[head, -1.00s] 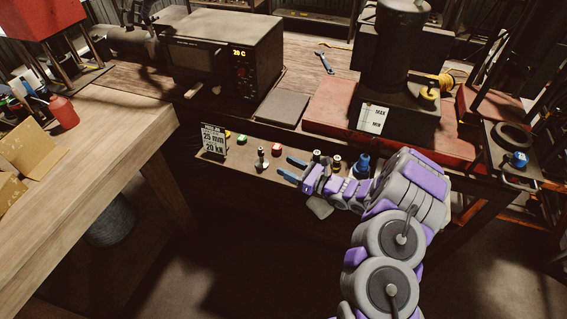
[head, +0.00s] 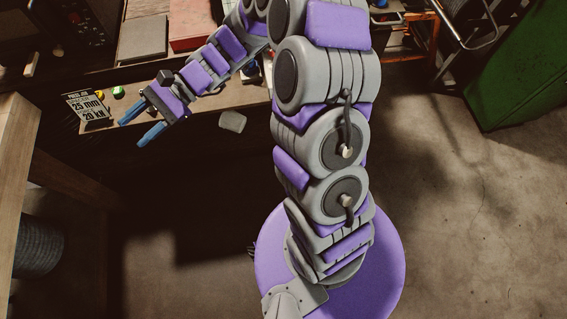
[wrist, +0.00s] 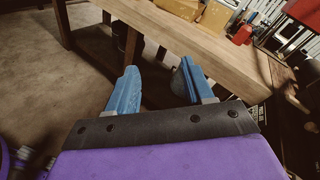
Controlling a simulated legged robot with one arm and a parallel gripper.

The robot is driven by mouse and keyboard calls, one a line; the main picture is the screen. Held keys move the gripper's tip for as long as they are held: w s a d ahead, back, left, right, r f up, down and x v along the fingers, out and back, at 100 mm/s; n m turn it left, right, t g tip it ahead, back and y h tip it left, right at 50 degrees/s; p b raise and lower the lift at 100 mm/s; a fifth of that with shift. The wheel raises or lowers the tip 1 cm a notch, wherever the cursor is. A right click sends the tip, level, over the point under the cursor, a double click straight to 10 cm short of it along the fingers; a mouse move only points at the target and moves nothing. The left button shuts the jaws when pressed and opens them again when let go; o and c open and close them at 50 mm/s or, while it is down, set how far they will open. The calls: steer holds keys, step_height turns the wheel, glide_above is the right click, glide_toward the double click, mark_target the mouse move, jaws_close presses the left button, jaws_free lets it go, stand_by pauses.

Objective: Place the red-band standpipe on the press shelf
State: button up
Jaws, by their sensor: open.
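My gripper (head: 139,121) is open, with its two blue fingers apart at the front edge of a narrow shelf (head: 215,104) under the bench. A job card reading 25 mm and 20 kN (head: 88,106) stands at the shelf's left end, left of the fingers. In the wrist view my gripper (wrist: 157,85) shows nothing between its fingers. I cannot make out the red-band standpipe in either current view. My arm covers much of the shelf, where small fittings stood in the earlier frame.
A green button (head: 118,92) sits beside the card. Open floor lies at the right.

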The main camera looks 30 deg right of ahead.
steer(key=s+d+r+n+g+h, duration=0.1)
steer(key=s+d+n+h, duration=0.15)
steer(key=s, duration=0.45)
steer(key=s+d+r+n+g+h, duration=0.15)
steer(key=s+n+h, duration=0.25)
steer(key=s, duration=0.4)
steer(key=s+d+n+t+h, duration=0.1)
steer(key=s+d+h, duration=0.3)
steer(key=d, duration=0.5)
steer(key=s+d+n+t+h, duration=0.2)
steer(key=s+d+n+h, duration=0.1)
steer(key=s+d+h, duration=0.2)
steer(key=s+d, duration=0.2)
steer(key=d, duration=0.2)
steer(key=shift+s+d, duration=0.3)
steer(key=shift+d, duration=0.1)
steer(key=shift+t, duration=0.25)
